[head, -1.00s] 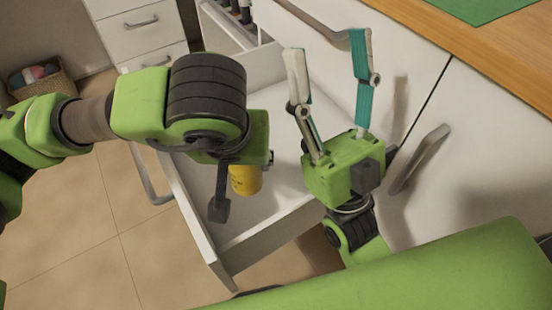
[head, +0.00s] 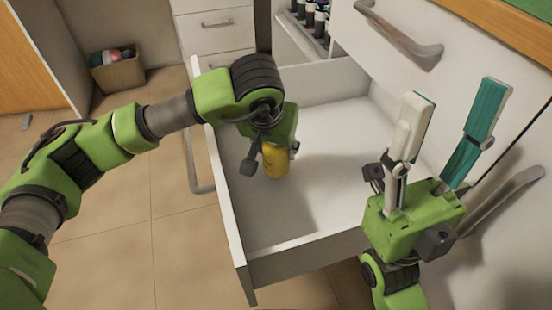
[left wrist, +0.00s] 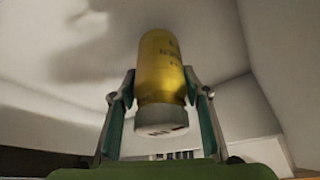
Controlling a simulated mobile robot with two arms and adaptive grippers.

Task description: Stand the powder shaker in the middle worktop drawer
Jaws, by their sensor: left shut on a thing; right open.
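The powder shaker is a yellow cylinder (head: 275,162) with a pale cap, seen below my left gripper in the head view. My left gripper (head: 266,150) is over the open white drawer (head: 245,262) and points down into it. In the left wrist view the shaker (left wrist: 161,68) is between the two fingers (left wrist: 160,105), which are shut on it near its cap. I cannot tell whether its base touches the drawer floor. My right gripper (head: 450,125) is open and empty, with its fingers upward, to the right of the drawer.
The drawer floor (head: 325,150) is bare around the shaker. A closed drawer front with a handle (head: 400,30) is at the upper right. A rack of small bottles (head: 312,20) stands behind. A basket (head: 117,70) sits on the floor at the far left.

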